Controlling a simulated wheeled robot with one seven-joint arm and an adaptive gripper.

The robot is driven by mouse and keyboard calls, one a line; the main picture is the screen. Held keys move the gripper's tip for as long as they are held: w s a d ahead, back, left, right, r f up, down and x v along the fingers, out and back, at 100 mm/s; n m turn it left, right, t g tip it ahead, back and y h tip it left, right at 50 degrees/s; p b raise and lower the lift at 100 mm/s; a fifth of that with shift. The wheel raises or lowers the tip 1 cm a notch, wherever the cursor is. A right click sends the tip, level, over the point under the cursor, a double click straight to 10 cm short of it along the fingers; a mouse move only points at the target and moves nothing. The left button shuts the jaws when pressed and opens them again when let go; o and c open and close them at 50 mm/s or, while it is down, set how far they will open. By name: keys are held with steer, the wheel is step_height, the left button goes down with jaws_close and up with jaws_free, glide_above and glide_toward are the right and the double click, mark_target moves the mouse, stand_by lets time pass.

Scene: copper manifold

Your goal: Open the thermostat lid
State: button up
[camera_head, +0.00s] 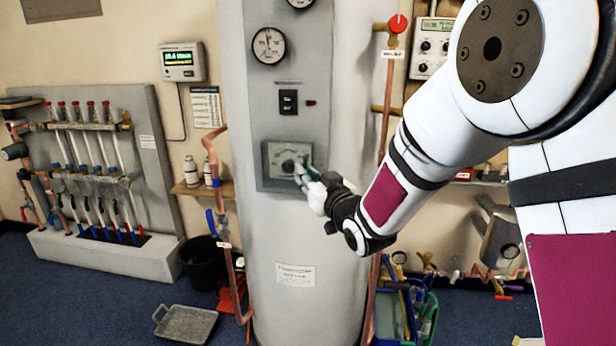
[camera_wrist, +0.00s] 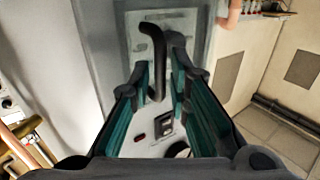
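The thermostat (camera_head: 281,157) is a grey square box with a round dial on its front, low on the panel of the tall grey cylinder. Its front looks flat and closed; my gripper hides its lower right part. In the wrist view, the thermostat's pale plate (camera_wrist: 185,22) is at the top. A dark bent bar (camera_wrist: 154,55), apparently a handle, stands out from it between my fingers, nearer the left one. My gripper (camera_head: 306,172) is at the thermostat's right side, with its teal fingers (camera_wrist: 164,75) apart. I cannot tell whether they touch the bar.
Above the thermostat are a black switch (camera_head: 288,102) and a round gauge (camera_head: 268,46). Copper pipes flank the cylinder (camera_head: 300,235), with a red valve knob (camera_head: 398,23) at right. A small shelf with white bottles (camera_head: 191,171) is at left. A metal tray (camera_head: 186,323) lies on the floor.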

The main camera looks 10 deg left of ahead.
steer(key=shift+w, duration=0.1)
jaws_close()
steer(key=shift+a, duration=0.15)
